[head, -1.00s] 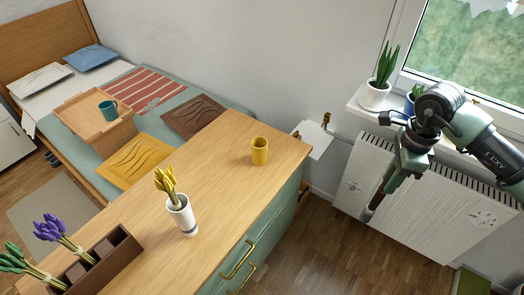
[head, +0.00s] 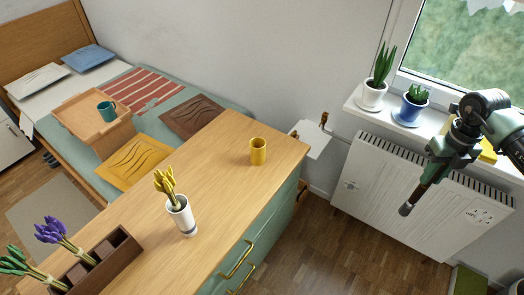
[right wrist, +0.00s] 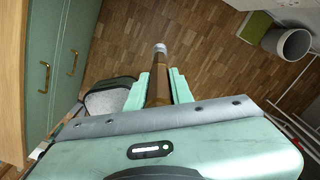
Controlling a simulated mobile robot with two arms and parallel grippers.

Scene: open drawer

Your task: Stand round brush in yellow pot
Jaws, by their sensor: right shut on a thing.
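The yellow pot (head: 259,154) stands upright on the wooden top of the green drawer cabinet in the head view, near its far right corner. My right gripper (head: 435,172) is off to the right of the cabinet, in front of the radiator. It is shut on the brush (head: 416,197), which has a dark brown handle and a pale grey end and slants down to the left. The right wrist view shows the brush (right wrist: 160,66) between the two green fingers (right wrist: 158,88), pointing away from the gripper. The brush's other end is hidden. My left gripper is out of view.
A white vase with yellow flowers (head: 181,219) and a brown divided box (head: 115,262) stand on the cabinet top. Potted plants, one pot white (head: 371,98) and one blue (head: 410,108), line the windowsill above the white radiator (head: 375,200). The top around the yellow pot is clear.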

